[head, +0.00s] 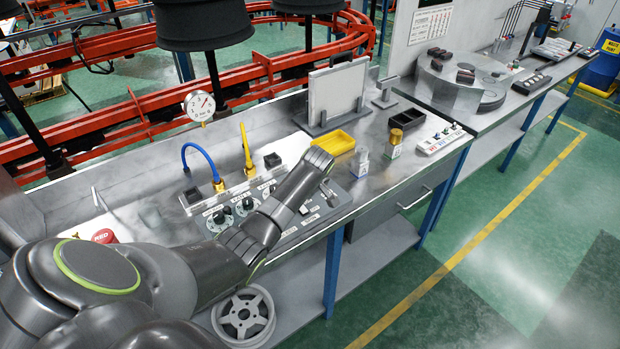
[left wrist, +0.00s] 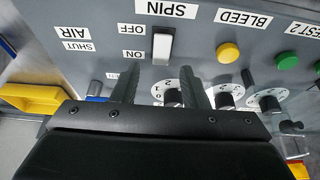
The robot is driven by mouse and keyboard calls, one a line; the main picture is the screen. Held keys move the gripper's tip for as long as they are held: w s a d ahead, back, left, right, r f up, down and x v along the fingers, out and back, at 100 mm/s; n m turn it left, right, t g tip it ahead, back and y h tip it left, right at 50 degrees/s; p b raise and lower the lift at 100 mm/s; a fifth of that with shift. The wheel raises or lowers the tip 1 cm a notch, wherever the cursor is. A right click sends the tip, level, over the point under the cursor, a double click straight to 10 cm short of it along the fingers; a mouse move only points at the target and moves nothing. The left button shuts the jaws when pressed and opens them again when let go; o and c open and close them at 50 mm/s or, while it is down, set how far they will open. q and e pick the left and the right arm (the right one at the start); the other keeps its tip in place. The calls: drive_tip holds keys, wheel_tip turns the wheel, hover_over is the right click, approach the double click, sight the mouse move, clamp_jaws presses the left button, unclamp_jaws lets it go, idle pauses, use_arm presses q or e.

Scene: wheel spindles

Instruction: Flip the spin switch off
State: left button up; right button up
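In the left wrist view, the spin switch (left wrist: 162,45) is a white rocker on a dark grey panel (left wrist: 200,62). The picture has its lettering upside down, with SPIN above the switch and OFF and ON to its left. Which way the rocker is tipped is hard to tell. My left gripper (left wrist: 160,85) is open and empty. Its two dark fingers stand apart just below the switch in the picture, not visibly touching it. In the head view my left arm (head: 290,195) reaches over the panel, and the switch cannot be made out there. My right gripper is not in view.
Dials (left wrist: 172,94), a yellow button (left wrist: 228,52) and a green button (left wrist: 287,62) are close by on the panel. On the bench stand a yellow tray (head: 335,142), small bottles (head: 395,143) and a blue hose (head: 200,158). A wheel (head: 243,317) lies below.

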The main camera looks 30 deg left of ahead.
use_arm(q)
drive_tip(key=p+v, duration=0.1)
drive_tip(key=v, duration=1.4)
drive_tip(key=shift+r, duration=0.2)
drive_tip(key=shift+d, duration=0.1)
